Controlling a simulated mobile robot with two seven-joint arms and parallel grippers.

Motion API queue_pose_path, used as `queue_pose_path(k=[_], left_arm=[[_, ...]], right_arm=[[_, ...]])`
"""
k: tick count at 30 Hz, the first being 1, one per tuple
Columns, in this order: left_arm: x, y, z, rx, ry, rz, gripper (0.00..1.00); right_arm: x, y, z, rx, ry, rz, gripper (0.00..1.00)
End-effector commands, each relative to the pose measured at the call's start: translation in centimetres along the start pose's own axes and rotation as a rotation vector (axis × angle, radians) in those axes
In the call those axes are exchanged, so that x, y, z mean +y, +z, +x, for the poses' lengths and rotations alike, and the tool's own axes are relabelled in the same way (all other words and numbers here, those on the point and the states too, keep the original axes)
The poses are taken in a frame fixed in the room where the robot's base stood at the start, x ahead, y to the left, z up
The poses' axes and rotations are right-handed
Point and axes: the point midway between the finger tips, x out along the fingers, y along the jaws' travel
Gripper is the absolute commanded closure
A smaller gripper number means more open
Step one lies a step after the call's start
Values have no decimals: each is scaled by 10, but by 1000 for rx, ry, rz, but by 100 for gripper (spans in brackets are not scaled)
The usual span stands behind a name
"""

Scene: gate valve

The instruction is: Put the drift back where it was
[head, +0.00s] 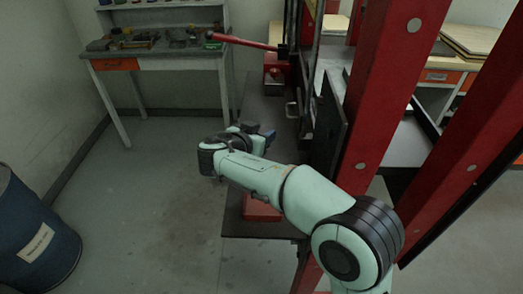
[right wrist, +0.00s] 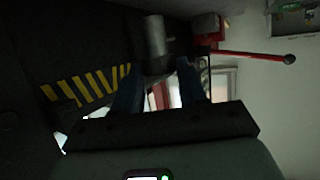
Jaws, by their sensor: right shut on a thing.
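My right gripper (head: 264,133) is at the end of my arm, over the dark plate beside the red press frame; its fingers are small in the head view. In the right wrist view, a grey metal cylinder (right wrist: 156,40), which looks like the drift, sits at the fingertips (right wrist: 160,72). The gripper is shut on it, and its far end extends beyond the fingers. I cannot make out the drift in the head view. My left gripper is not in view.
The red press frame (head: 385,85) stands close on the right. A red lever (head: 240,42) sticks out left from it. A dark plate (head: 258,95) runs along its left side, with a red block (head: 262,208) on it. A workbench (head: 160,62) and blue drum (head: 30,235) stand left; floor between is clear.

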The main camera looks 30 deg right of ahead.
Motion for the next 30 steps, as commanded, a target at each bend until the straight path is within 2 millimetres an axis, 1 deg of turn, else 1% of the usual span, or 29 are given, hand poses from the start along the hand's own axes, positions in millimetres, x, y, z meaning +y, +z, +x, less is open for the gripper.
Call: queue_pose_path(k=[1, 6, 12, 14, 23, 29, 30], left_arm=[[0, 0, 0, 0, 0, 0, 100], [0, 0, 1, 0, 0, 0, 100], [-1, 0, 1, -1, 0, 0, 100], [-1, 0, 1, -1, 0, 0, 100], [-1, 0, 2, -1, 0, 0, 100], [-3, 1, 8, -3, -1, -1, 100], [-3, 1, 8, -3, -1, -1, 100]], right_arm=[[0, 6, 2, 1, -1, -2, 100], [0, 18, 8, 2, -1, 0, 100], [0, 46, 20, 2, 1, -2, 100], [0, 50, 21, 2, 0, -1, 100], [0, 53, 22, 2, -1, 2, 100], [0, 57, 24, 2, -1, 2, 100], [0, 57, 24, 0, -1, 0, 55]])
